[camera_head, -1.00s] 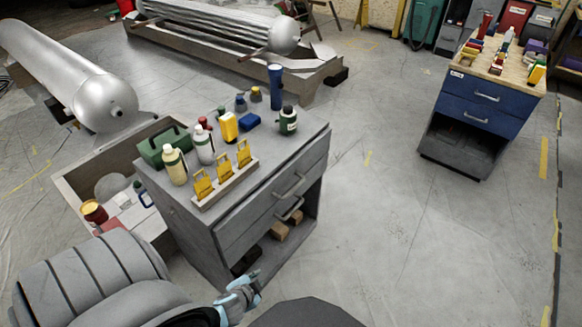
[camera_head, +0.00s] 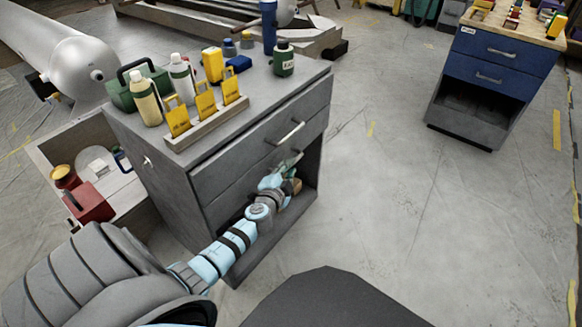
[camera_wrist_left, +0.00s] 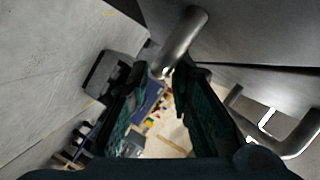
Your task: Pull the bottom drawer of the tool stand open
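The grey tool stand (camera_head: 222,185) stands left of centre, with two drawers above an open shelf. The top drawer's bar handle (camera_head: 285,133) is clear in the head view. Both drawer fronts look flush. My left gripper (camera_head: 291,164) is at the bottom drawer's front, under the top handle, and mostly covers the bottom handle. In the left wrist view, the two dark fingers of my left gripper (camera_wrist_left: 163,78) stand apart. A metal bar handle (camera_wrist_left: 182,42) reaches between their tips. Another handle (camera_wrist_left: 285,143) shows at right. My right gripper is out of view.
Bottles, a green toolbox (camera_head: 137,88) and a rack of yellow tags (camera_head: 205,112) stand on the tool stand. An open crate (camera_head: 85,148) sits at its left. A blue drawer stand (camera_head: 490,75) is at the right. The floor between the stands is clear.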

